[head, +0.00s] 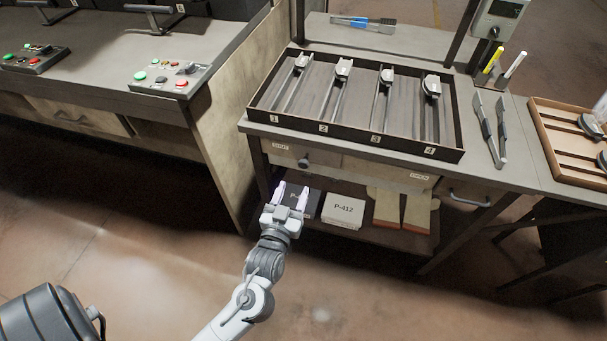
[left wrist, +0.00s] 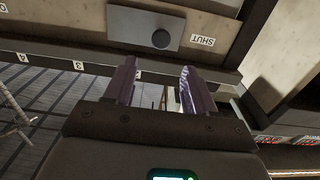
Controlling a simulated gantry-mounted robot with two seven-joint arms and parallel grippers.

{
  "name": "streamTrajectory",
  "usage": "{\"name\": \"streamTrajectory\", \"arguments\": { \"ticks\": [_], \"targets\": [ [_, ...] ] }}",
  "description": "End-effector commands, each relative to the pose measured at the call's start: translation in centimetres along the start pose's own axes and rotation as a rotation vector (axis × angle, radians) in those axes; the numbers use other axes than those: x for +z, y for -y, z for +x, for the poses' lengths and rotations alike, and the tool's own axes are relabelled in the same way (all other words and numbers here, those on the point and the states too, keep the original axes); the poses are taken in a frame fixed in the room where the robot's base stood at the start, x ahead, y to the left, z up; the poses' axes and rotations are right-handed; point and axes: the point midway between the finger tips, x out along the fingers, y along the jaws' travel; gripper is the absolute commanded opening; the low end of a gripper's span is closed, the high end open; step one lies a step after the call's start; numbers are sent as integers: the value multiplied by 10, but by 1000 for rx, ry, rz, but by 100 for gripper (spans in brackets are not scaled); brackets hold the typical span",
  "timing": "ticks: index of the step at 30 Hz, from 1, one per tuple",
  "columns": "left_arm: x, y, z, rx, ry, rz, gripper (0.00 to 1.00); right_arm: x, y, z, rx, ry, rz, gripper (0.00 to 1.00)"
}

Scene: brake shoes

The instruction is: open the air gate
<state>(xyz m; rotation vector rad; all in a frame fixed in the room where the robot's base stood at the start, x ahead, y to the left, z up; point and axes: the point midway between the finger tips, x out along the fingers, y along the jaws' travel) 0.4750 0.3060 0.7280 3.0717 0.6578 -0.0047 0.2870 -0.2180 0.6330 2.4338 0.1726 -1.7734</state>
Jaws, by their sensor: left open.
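The air gate is a grey sliding plate (left wrist: 118,28) with a round dark knob (left wrist: 160,38), on the bench front below the numbered tray. In the head view the knob (head: 304,162) sits at the left end, near the SHUT label (head: 280,147). The OPEN label (head: 419,176) is farther right. My left gripper (head: 291,189) is open and empty, in front of the bench and below the knob, apart from it. In the left wrist view its two fingers (left wrist: 157,75) stand apart, with the knob beyond them. My right gripper is not in view.
The tray (head: 355,145) with several numbered slots overhangs above the gate. A lower shelf holds a dark box (head: 312,205), a white P-412 box (head: 343,211) and gloves (head: 403,209). A drawer handle (head: 469,202) is at right.

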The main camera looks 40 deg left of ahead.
Motion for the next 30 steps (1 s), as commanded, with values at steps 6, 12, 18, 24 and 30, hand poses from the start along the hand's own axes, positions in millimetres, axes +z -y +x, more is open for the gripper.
{"name": "streamTrajectory", "arguments": {
  "ticks": [6,12,18,24,30],
  "targets": [
    [6,0,14,-3,-7,-1,55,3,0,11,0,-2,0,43],
    [7,0,44,-3,-7,0,55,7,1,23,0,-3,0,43],
    [6,0,76,-3,-7,0,55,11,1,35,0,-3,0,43],
    [6,0,98,-3,-5,-1,55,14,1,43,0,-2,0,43],
    [4,0,108,-3,-3,-1,55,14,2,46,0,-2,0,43]
  ]
}}
